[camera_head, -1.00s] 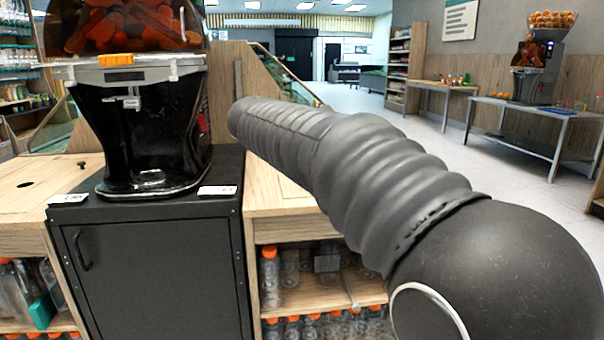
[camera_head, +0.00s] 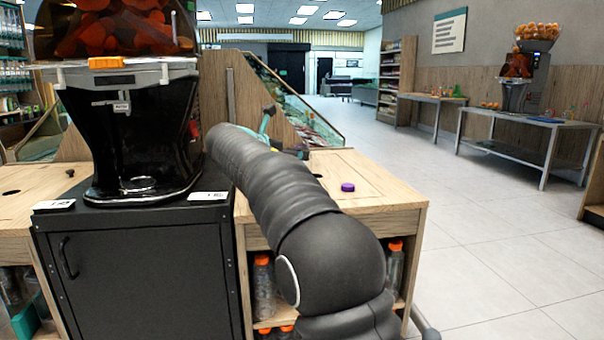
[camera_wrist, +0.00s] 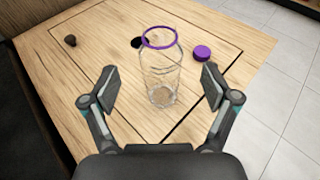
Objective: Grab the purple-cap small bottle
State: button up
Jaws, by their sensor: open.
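A clear small bottle (camera_wrist: 160,72) with a purple ring at its mouth stands upright on the wooden counter in the wrist view. A loose purple cap (camera_wrist: 203,53) lies on the counter to its right; it also shows in the head view (camera_head: 348,187). My gripper (camera_wrist: 160,80) is open, with one finger on each side of the bottle and a gap on both sides. How far the bottle reaches in between the fingers is hard to tell. In the head view my gripper (camera_head: 284,134) is partly hidden behind my arm, and I cannot make out the bottle there.
The wooden counter (camera_head: 385,196) has a dark hole and a small dark knob (camera_wrist: 70,41). A juicer (camera_head: 135,130) on a black cabinet (camera_head: 140,275) stands to the left. Orange-capped bottles (camera_head: 264,285) sit on the shelf below. Open floor (camera_head: 500,240) lies to the right.

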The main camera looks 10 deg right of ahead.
jog(key=x, duration=0.6)
jog(key=shift+b, duration=0.35)
jog(key=shift+s, duration=0.1)
jog(key=c, duration=1.1)
